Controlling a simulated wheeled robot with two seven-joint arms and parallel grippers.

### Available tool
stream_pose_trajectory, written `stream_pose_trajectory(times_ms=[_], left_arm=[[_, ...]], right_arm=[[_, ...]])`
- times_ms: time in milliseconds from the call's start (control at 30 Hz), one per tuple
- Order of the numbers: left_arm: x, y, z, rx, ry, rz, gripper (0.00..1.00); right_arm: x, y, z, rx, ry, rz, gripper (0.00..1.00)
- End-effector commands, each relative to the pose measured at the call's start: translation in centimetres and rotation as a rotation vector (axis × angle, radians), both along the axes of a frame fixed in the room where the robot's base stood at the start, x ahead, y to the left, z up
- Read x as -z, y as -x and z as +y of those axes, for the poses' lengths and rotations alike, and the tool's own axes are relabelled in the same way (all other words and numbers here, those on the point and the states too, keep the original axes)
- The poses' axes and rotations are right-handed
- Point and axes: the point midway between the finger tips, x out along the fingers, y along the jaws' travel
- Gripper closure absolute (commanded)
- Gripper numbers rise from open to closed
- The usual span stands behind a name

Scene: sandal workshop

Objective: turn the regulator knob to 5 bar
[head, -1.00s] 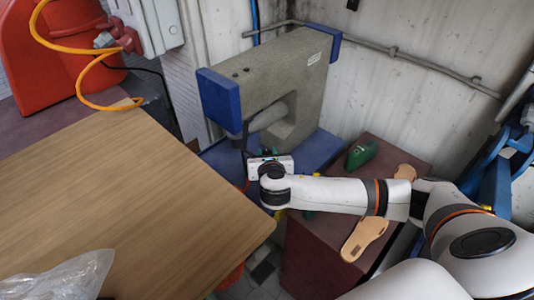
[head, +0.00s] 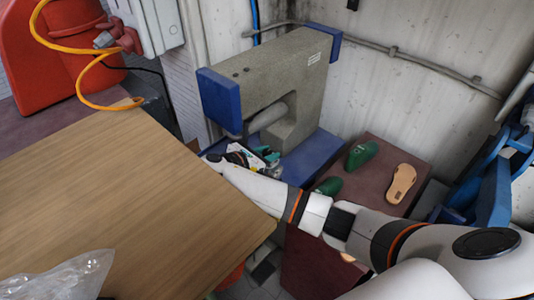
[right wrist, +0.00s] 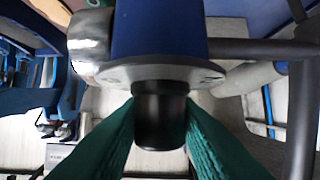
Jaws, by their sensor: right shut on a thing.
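The regulator knob (right wrist: 160,112) is a short black cylinder below a grey flange and a blue body (right wrist: 160,35) in the right wrist view. My right gripper (right wrist: 160,125) is shut on it, with one green finger pad against each side. A round silvery part (right wrist: 90,45) sits left of the body, seen from the side; no dial or pressure reading shows. In the head view my right gripper (head: 264,155) is beside the press (head: 270,85), under its blue front end, and the knob cannot be made out. My left gripper is not in view.
A wooden table (head: 120,200) fills the left, with a clear plastic bag (head: 60,278) at its front. Green shoe lasts (head: 361,154) and a tan sole (head: 400,183) lie on a dark red surface right of the press. A red machine (head: 60,60) stands back left.

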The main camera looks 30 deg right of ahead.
Motion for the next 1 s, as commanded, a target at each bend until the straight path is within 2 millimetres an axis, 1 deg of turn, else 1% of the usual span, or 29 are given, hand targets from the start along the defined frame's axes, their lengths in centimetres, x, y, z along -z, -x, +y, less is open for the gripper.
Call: stream_pose_trajectory(times_ms=[200, 500, 733, 1000], left_arm=[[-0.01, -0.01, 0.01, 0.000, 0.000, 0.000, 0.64], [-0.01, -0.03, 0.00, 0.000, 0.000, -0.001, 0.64], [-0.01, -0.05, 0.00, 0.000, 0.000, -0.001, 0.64], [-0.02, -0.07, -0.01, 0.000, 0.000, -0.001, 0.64]], right_arm=[[0.05, -0.03, 0.18, 0.190, -0.004, 0.003, 0.94], [-0.03, -0.06, 0.09, 0.372, 0.000, 0.002, 0.94], [-0.04, -0.08, 0.02, 0.439, 0.001, -0.001, 0.94], [-0.12, -0.12, -0.08, 0.457, 0.003, -0.004, 0.94]])
